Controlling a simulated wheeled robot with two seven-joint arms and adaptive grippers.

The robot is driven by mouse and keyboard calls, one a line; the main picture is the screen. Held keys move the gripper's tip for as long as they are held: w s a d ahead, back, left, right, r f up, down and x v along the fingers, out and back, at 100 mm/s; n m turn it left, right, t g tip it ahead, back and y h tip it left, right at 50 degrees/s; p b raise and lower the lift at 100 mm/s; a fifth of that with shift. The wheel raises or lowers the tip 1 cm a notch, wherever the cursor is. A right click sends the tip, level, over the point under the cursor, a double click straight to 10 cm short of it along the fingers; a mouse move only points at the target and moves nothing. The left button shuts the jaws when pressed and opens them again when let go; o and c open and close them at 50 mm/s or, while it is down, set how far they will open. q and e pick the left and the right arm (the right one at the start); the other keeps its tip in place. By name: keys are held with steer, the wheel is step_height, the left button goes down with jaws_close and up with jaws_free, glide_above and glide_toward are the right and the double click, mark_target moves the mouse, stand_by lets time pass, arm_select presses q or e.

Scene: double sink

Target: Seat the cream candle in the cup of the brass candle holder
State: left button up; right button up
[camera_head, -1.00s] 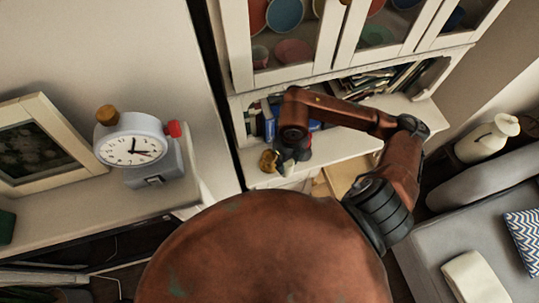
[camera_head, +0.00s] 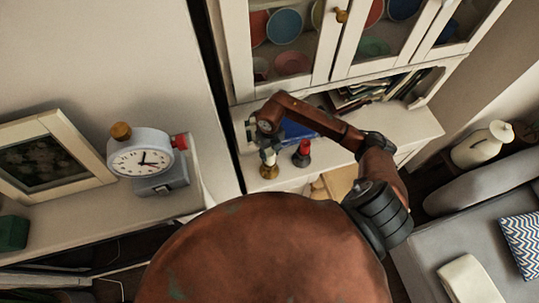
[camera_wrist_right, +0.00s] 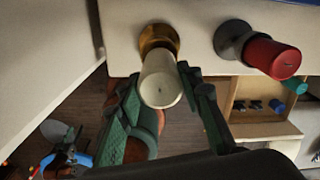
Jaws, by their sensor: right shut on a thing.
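The cream candle (camera_wrist_right: 161,82) is between the fingers of my right gripper (camera_wrist_right: 159,74), which is shut on it. The brass candle holder (camera_wrist_right: 159,38) stands on the white cabinet ledge, and in the right wrist view the candle's far end overlaps its cup. In the head view my right gripper (camera_head: 267,147) is above the brass holder (camera_head: 269,171), with the pale candle (camera_head: 268,157) roughly upright over it. I cannot tell whether the candle's lower end is inside the cup or just above it. My left gripper is not in view.
A red candle in a dark holder (camera_head: 302,152) stands close to the right of the brass holder. An open drawer (camera_wrist_right: 262,100) is below the ledge. A clock (camera_head: 141,158) and picture frame (camera_head: 50,155) are at the left.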

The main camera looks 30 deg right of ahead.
steer(key=shift+w+f, duration=0.3)
steer(key=shift+f, duration=0.05)
step_height(320, 180, down, 2)
steer(key=shift+f+p, duration=0.1)
steer(key=shift+p, duration=0.7)
steer(key=shift+f, duration=0.35)
steer(key=shift+f, duration=0.15)
steer(key=o, duration=1.2)
steer(key=shift+o, duration=0.2)
